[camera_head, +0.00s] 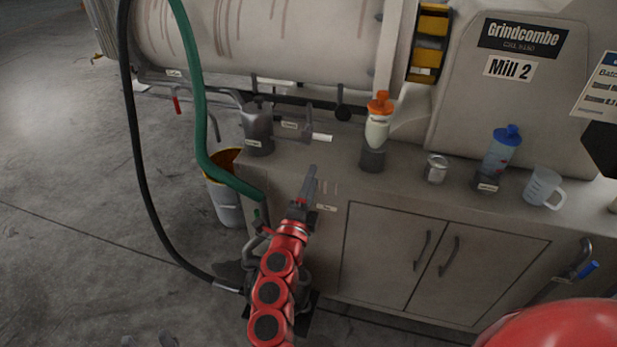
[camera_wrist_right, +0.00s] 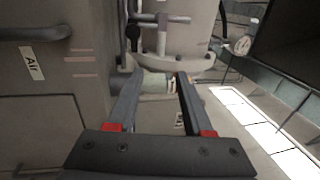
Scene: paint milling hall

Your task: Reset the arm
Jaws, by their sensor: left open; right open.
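One red arm with dark joint discs, mine, rises from the bottom of the head view. Its gripper, my left gripper (camera_head: 311,178), is at the front left edge of the worktop (camera_head: 335,150). Its grey fingers are seen nearly edge-on, with nothing visible held. My right gripper (camera_wrist_right: 157,85) shows in the right wrist view with its two dark fingers apart. A pale cylindrical part (camera_wrist_right: 156,83) appears between the fingertips; I cannot tell whether they touch it. A rounded red part of my body fills the bottom right corner of the head view.
On the worktop stand a grey can (camera_head: 257,128), an orange-capped bottle (camera_head: 377,132), a small tin (camera_head: 436,169), a blue-capped bottle (camera_head: 500,152) and a clear jug (camera_head: 541,187). A green hose (camera_head: 198,90) and black hose (camera_head: 137,160) hang left. Open floor lies left.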

